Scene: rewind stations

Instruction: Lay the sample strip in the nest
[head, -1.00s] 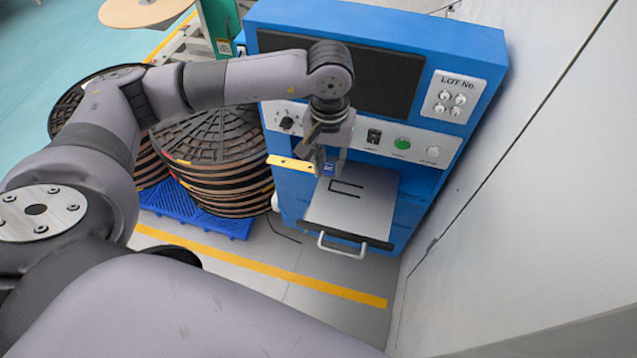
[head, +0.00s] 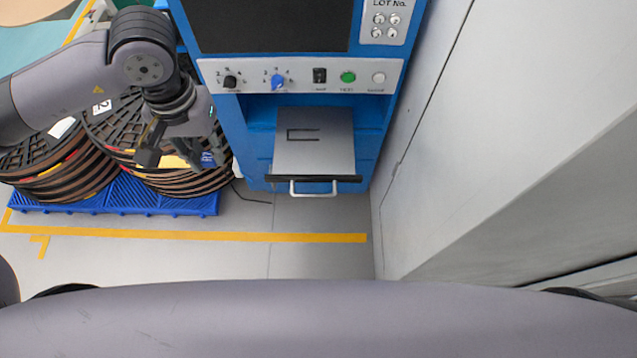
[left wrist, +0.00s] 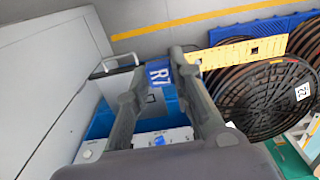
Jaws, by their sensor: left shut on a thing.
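The sample strip is a yellow bar with a blue end. In the head view its yellow part (head: 176,162) and blue end (head: 208,158) show at my left gripper (head: 180,152). The left wrist view shows the yellow strip (left wrist: 240,52) and its blue end marked R7 (left wrist: 158,74) between the fingers of the left gripper (left wrist: 158,66), which is shut on it. The nest (head: 303,135) is a dark bracket outline on the grey plate of the pulled-out drawer (head: 330,158). The gripper and strip appear left of the drawer, in front of the reels. My right gripper is not in view.
The blue station (head: 232,125) has knobs, a green button (head: 348,77) and a drawer handle (head: 313,188). Stacked dark reels (head: 150,182) stand on a blue pallet (head: 150,202) at left. A grey wall (head: 500,130) closes the right side. Floor before the drawer is clear.

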